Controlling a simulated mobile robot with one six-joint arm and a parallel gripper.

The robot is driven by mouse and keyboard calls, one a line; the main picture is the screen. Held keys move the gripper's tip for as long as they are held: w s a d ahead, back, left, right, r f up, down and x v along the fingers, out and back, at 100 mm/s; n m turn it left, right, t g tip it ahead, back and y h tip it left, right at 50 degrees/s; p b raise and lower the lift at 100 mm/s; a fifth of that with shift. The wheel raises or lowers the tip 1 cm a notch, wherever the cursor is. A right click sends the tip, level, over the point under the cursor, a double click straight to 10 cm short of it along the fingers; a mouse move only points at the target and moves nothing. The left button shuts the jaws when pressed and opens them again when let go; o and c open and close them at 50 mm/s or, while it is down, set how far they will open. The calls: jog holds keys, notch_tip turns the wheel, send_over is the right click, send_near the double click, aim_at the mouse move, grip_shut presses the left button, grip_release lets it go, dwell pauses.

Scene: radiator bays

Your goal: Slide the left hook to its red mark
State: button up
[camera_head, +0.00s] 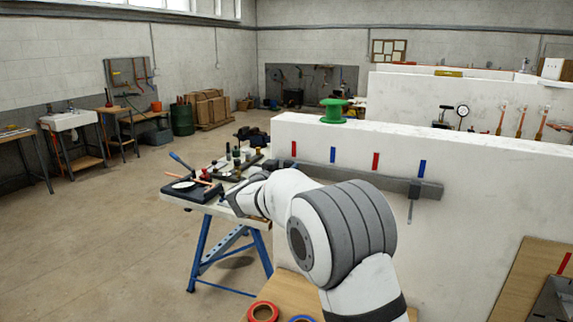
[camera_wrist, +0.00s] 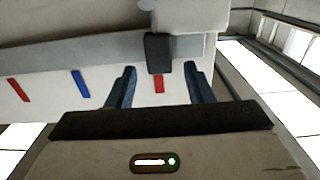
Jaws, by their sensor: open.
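In the wrist view the left hook's dark slider block (camera_wrist: 158,52) sits on the grey rail (camera_wrist: 90,48), its pale rounded hook end (camera_wrist: 147,5) at the top edge. A red mark (camera_wrist: 158,85) lines up with the block, close by it. My gripper (camera_wrist: 160,68) is open, one blue-grey finger on each side of the block, with a visible gap on both sides. In the head view the rail (camera_head: 375,182) runs along the white wall below red and blue marks; the leftmost red mark (camera_head: 293,149) shows.
The right hook (camera_head: 410,208) hangs near the rail's right end. A green spool (camera_head: 334,110) stands on the wall's top. A cluttered worktable (camera_head: 245,222) on blue legs is at left. Tape rolls (camera_head: 263,312) lie on a wooden top below. The floor at left is open.

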jog(key=shift+w+d, duration=0.2)
jog(key=shift+w, duration=0.25)
jog(key=shift+c, duration=0.2)
grip_shut()
